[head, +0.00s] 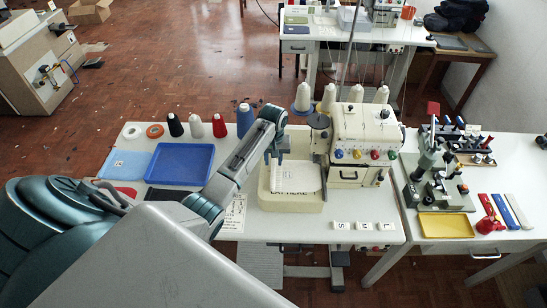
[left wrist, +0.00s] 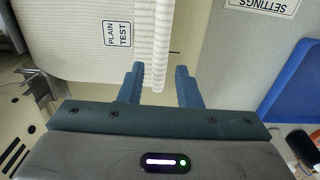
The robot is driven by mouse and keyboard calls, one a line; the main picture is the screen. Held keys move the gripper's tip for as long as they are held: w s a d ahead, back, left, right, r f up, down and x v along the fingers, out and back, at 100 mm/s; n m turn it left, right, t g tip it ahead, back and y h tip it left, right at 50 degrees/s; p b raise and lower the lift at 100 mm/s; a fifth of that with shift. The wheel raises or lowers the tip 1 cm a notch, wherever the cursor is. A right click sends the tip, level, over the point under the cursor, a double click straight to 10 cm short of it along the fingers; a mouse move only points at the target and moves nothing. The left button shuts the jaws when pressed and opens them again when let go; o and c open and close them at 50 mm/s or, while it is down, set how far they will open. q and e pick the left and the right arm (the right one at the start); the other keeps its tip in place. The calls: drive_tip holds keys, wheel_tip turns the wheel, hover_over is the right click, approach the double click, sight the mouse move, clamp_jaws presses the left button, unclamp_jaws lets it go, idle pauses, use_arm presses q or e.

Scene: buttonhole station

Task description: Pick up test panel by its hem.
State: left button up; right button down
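The test panel (left wrist: 75,30) is a white sheet with a "PLAIN TEST" label in the left wrist view. Its ribbed hem (left wrist: 161,45) runs down the right edge. In the head view the panel (head: 295,177) lies in the cream "LAY HERE" tray (head: 290,202). My left gripper (left wrist: 160,82) is open, with the end of the hem between its blue fingers and a gap on each side. In the head view my left gripper (head: 277,156) is over the panel's left side; its fingertips are small there. My right gripper is in neither view.
The sewing machine (head: 364,135) stands right of the tray, with thread cones behind. A blue tray (head: 181,164), a light blue sheet (head: 125,165) and several spools lie to the left. S, M and L blocks (head: 363,226) sit at the front right.

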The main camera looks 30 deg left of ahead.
use_arm(q)
drive_tip(key=shift+f, duration=0.85)
idle(0.5)
drive_tip(key=shift+r, duration=0.1)
drive_tip(key=c, duration=0.7)
drive_tip(key=shift+o, duration=0.2)
drive_tip(key=shift+r, duration=2.5)
clamp_jaws()
